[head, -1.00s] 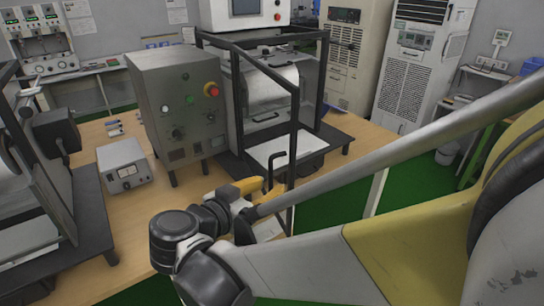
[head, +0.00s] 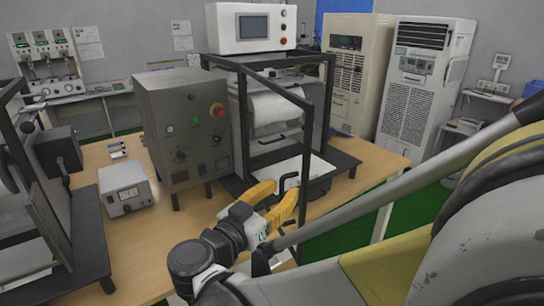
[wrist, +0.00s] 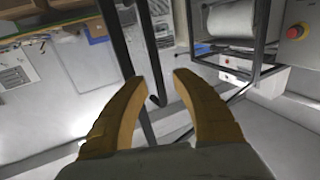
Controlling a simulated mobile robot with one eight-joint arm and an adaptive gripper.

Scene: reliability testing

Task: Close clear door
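The clear door (head: 304,150) is a see-through panel in a black frame on the test machine. It stands swung open toward me, its free upright edge nearest. Its black bent handle (head: 283,184) is on that edge, low down. My gripper (head: 285,189) has yellow fingers and is open at the handle. In the wrist view the handle (wrist: 158,88) hangs between the parted fingertips, with the door's frame bar (wrist: 118,40) beside it. I cannot tell whether a finger touches the handle.
A grey control box (head: 183,130) with a red button stands left of the door. A small meter (head: 126,190) and another framed machine (head: 45,200) are further left on the wooden table (head: 150,235). White cabinets (head: 413,95) stand behind at the right.

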